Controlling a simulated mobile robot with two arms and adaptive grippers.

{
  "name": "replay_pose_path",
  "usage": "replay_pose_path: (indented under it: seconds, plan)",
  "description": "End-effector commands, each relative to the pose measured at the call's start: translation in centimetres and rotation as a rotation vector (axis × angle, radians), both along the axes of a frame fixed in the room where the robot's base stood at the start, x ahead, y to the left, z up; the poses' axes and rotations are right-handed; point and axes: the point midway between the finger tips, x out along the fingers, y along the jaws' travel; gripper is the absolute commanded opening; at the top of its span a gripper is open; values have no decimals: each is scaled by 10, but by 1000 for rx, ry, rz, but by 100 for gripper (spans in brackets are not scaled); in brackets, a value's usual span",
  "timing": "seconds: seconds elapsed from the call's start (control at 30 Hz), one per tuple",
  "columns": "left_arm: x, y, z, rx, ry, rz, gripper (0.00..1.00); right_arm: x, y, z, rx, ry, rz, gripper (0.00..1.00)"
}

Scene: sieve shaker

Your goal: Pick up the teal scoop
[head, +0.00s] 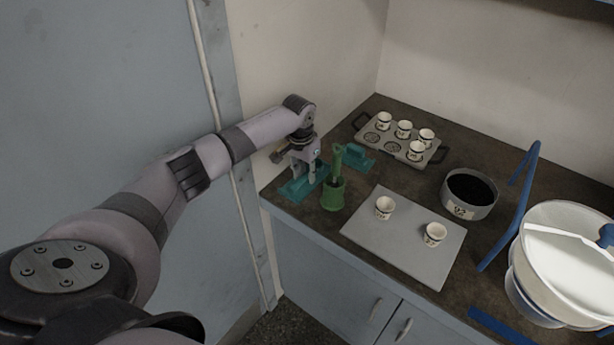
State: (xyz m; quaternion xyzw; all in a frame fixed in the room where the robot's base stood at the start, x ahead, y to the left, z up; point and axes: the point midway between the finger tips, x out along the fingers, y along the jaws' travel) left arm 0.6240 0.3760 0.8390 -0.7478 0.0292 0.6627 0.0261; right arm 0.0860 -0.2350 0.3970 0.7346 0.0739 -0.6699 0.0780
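A teal piece (295,190), which looks like the teal scoop, lies near the left edge of the dark counter. My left gripper (304,176) points down right over it, with its fingertips at or just above it. The gripper hides part of the teal piece. I cannot tell whether the fingers are closed on it. A second teal piece (357,157) with a raised block lies further back, to the right. My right gripper is not in view.
A green cup (333,196) holding a green tool stands close to the right of my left gripper. A grey board (405,249) bears two small white cups.

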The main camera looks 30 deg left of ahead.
Motion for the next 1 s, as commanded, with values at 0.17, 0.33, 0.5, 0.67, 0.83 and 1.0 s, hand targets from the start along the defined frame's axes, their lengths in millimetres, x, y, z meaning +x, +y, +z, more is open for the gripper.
replay_pose_path:
  seconds: [0.17, 0.33, 0.5, 0.67, 0.83, 1.0]
  plan:
    - [0, 0, 0, 0, 0, 0, 12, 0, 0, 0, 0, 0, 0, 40]
    - [0, 0, 0, 0, 0, 0, 1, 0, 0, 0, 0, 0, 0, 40]
    - [0, 0, 0, 0, 0, 0, 0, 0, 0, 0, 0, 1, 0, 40]
    - [0, 0, 0, 0, 0, 0, 0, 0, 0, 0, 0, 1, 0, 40]
    - [0, 0, 3, 0, 0, 0, 0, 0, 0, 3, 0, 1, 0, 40]
    - [0, 0, 15, 0, 0, 0, 0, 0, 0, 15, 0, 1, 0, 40]
